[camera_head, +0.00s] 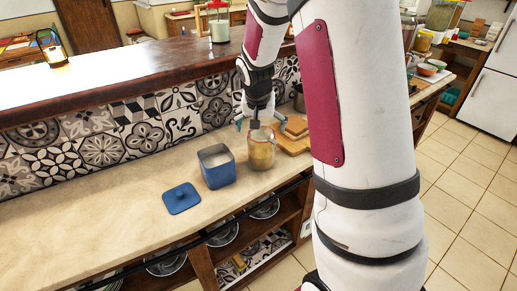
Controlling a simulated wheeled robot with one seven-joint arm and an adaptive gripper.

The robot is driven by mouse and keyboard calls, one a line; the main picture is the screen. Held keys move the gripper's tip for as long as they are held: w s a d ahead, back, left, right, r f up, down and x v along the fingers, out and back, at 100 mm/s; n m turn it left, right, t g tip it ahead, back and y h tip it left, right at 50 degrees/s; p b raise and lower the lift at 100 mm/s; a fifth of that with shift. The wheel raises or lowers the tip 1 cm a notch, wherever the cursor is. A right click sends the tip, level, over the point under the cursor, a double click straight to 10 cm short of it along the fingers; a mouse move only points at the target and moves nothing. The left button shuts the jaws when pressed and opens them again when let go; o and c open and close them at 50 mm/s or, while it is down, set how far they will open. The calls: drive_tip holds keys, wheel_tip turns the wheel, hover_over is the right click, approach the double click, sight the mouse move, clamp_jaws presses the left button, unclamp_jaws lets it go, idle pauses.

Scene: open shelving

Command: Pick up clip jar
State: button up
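The clip jar (261,154) looks like a clear glass jar with tan contents and an orange-red ring near its top. It stands upright on the lower counter, to the right of a blue canister. My gripper (261,124) points down over the top of the jar. Its fingers are spread wide, one on each side of the jar's top, and appear open. I cannot tell whether either finger touches the glass.
The open blue canister (217,172) stands close left of the jar, with a blue lid (182,199) lying beside it. Wooden boards (294,136) lie close behind right. A tiled wall (100,150) rises behind to a dark raised counter (140,62). The lower counter's left is clear.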

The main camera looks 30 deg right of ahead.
sight(261, 149)
drive_tip(key=shift+p+x, duration=0.45)
drive_tip(key=shift+x, duration=4.1)
drive_tip(key=shift+w+d+r, duration=0.1)
drive_tip(key=shift+w, duration=0.1)
drive_tip(key=c, duration=1.8)
drive_tip(key=shift+c, duration=0.2)
drive_tip(key=shift+r, duration=0.15)
